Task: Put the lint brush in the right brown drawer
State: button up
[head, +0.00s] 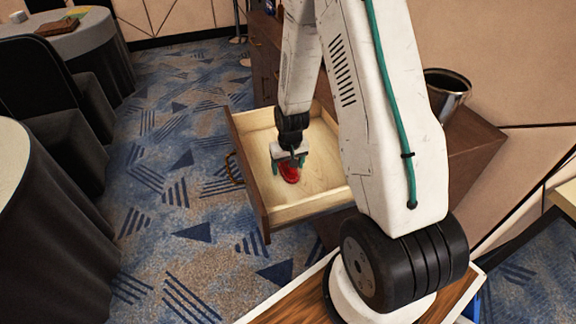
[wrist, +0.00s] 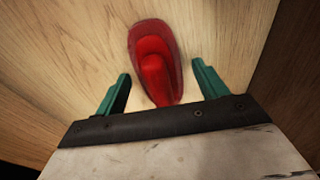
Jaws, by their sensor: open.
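The red lint brush (head: 289,172) lies on the light wooden floor of the open brown drawer (head: 248,180), partly hidden by my gripper in the head view. In the wrist view the lint brush (wrist: 155,62) lies lengthwise away from me, its narrow end nearest the gripper. My gripper (head: 289,163) is inside the drawer, low over the brush. In the wrist view my gripper (wrist: 160,85) is open, with one green finger on each side of the brush's near end and gaps between.
The brown cabinet (head: 265,62) stands behind the drawer, with a dark metal bin (head: 447,90) on its top at right. Draped round tables (head: 45,240) and black chairs stand at left. The patterned carpet (head: 185,200) between is clear.

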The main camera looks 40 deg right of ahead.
jog(key=s+a+r, duration=0.2)
jog(key=r, duration=0.9)
jog(key=s+a+r, duration=0.3)
jog(key=r, duration=0.7)
jog(key=s+a+r+n, duration=0.1)
jog(key=s+a+r, duration=0.3)
jog(key=s+r, duration=0.3)
jog(key=s+a+r+n, duration=0.2)
jog(key=s+a+r, duration=0.2)
jog(key=s+r, duration=0.4)
jog(key=s, duration=0.5)
jog(key=shift+s+a, duration=0.25)
jog(key=shift+s, duration=0.1)
